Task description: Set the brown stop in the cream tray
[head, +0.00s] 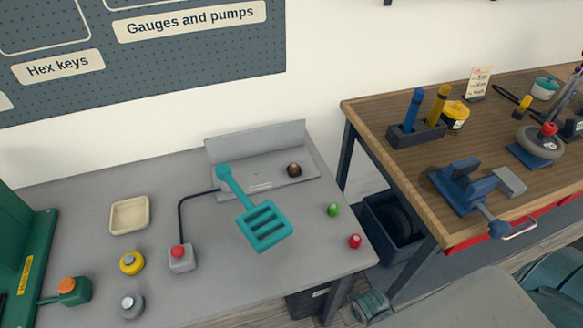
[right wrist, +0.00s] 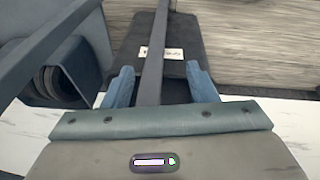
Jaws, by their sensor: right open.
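The brown stop (head: 294,170) is a small dark brown piece at the back of the grey table, on a flat grey plate with a raised back. The cream tray (head: 130,215) is a shallow, rounded square dish at the left of that table; it looks empty. My right gripper (head: 366,302) is low at the table's front right edge, well apart from both. In the right wrist view it (right wrist: 158,72) is open, with nothing held; a dark table leg shows between and beyond its fingers. My left gripper is not in view.
A teal slotted tool (head: 264,225) lies between stop and tray, beside a red-button box (head: 182,257) with a cable. Green (head: 333,210), red (head: 355,241) and yellow (head: 132,263) pieces stand around. A wooden bench (head: 400,170) is at right.

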